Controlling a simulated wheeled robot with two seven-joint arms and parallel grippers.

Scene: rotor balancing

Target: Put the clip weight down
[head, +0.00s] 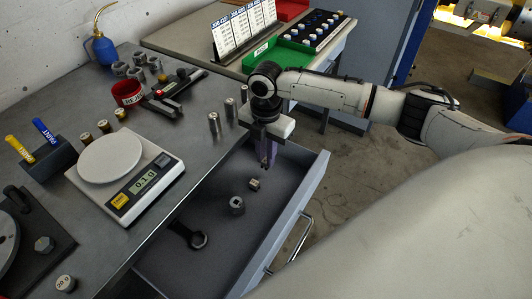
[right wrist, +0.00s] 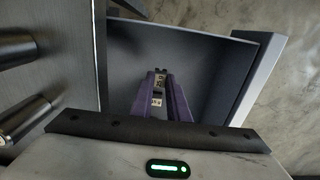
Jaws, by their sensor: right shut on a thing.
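My right gripper (head: 265,164) points down over the open drawer (head: 312,190), above its floor. In the right wrist view its purple fingers (right wrist: 161,82) are shut on a small dark piece at the tips, which I take to be the clip weight (right wrist: 160,73). The fingers mostly hide it in the head view. On the drawer floor, just below the gripper, lies a small brass-coloured piece (head: 254,184). Near it are a steel nut (head: 237,205) and a dark ring-ended tool (head: 197,240). My left gripper is not in view.
The scale (head: 145,187) reads about 0.1 g on the workbench left of the drawer. Steel cylinders (head: 214,123) stand near the bench edge by the gripper. A red cup (head: 126,93) is farther back. The drawer floor has free room around its few items.

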